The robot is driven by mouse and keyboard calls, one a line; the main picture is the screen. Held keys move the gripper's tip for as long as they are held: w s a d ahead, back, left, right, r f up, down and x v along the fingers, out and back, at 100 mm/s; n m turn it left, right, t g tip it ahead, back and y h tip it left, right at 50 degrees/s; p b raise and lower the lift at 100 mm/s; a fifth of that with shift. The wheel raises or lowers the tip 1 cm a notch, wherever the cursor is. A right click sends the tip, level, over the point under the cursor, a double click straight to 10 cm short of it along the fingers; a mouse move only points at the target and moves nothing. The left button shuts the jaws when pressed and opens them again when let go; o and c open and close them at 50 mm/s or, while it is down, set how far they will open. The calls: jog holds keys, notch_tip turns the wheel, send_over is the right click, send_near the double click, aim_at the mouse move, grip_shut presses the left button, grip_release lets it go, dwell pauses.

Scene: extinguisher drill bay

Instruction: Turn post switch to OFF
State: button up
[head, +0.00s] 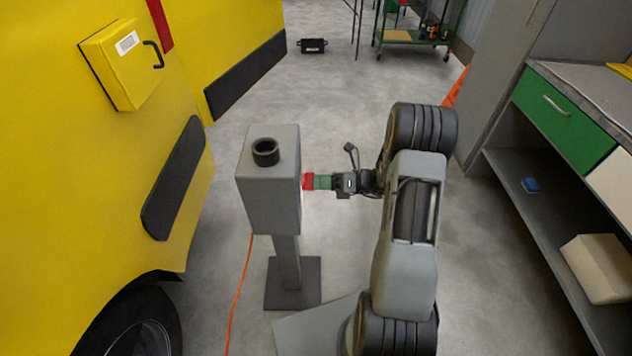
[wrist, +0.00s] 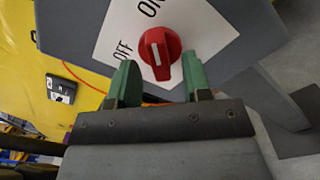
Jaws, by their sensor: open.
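The post switch is a grey box (head: 265,200) on a short post, left of my arm in the head view. Its red round knob (head: 307,181) sits on the right side face. In the wrist view the knob (wrist: 160,46) sits on a white plate (wrist: 205,30) lettered ON and OFF. The knob's white line runs roughly up and down in the picture, its upper end toward ON. My gripper (head: 324,182) is open, its green fingers at the knob. In the wrist view the gripper (wrist: 158,68) has one fingertip on each side of the knob's lower part. I cannot tell whether they touch it.
A yellow vehicle (head: 180,80) stands left of the post, with an orange cable (head: 238,290) on the floor between them. A workbench with a green drawer (head: 560,120) is at right. A green cart (head: 410,36) and a black case (head: 312,46) are farther back.

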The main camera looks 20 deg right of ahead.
jog(key=shift+w+a, duration=0.15)
jog(key=shift+a, duration=0.4)
grip_shut()
